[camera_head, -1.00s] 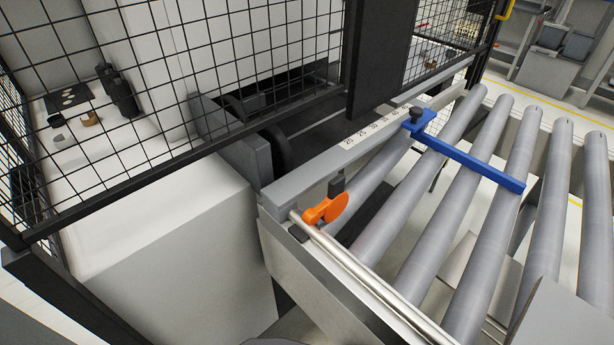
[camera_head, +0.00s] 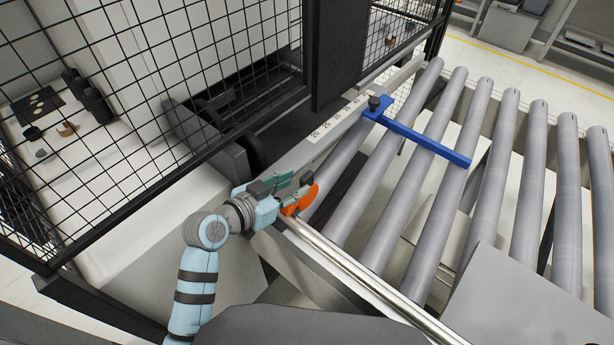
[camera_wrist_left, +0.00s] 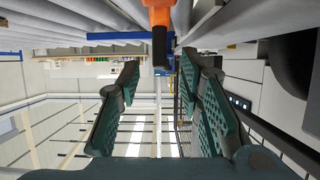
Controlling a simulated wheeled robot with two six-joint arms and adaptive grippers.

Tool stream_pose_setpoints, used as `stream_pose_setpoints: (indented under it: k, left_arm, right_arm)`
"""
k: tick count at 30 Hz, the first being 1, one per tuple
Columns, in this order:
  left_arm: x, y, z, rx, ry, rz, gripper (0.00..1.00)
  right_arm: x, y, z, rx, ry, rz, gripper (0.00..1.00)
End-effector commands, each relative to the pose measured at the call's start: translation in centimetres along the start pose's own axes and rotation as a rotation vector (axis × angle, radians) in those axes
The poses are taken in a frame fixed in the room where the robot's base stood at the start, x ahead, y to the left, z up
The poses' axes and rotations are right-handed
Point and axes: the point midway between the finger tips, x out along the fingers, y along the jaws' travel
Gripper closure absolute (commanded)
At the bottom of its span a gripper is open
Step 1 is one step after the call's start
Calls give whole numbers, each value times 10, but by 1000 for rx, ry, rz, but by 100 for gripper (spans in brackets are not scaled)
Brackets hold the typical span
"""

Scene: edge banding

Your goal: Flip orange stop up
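The orange stop (camera_head: 303,199) sits on the end of the rail beside the rollers in the head view. Its rounded orange plate hangs over the roller side, and my left gripper hides part of it. In the left wrist view the orange stop (camera_wrist_left: 158,14) shows at the top centre with a black end piece below it. My left gripper (camera_head: 290,185) is at the stop, its green fingers close against it. In the left wrist view the fingers (camera_wrist_left: 160,95) stand apart with nothing between them. My right gripper is not in view.
A blue bar (camera_head: 425,138) with a black knob crosses the grey rollers (camera_head: 400,190). A numbered scale (camera_head: 335,118) runs along the rail. A black wire mesh fence (camera_head: 190,70) stands at the left. A long metal rod (camera_head: 350,268) runs along the near edge.

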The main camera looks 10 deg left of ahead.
Motion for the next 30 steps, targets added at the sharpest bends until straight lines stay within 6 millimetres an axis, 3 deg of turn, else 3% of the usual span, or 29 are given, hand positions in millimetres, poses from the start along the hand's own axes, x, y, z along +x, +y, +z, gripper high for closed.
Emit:
stream_pose_setpoints:
  k: [3,7,18,24,30]
  left_arm:
    - [28,0,0,-3,2,1,67]
    - [48,-1,1,-2,0,-2,67]
    - [58,-1,1,0,0,-2,67]
    - [58,-1,1,-1,-1,-3,99]
    - [58,-1,1,-1,-1,-3,100]
  right_arm:
    - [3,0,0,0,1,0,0]
    - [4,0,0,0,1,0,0]
    - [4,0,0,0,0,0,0]
    - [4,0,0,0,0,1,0]
    - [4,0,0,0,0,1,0]
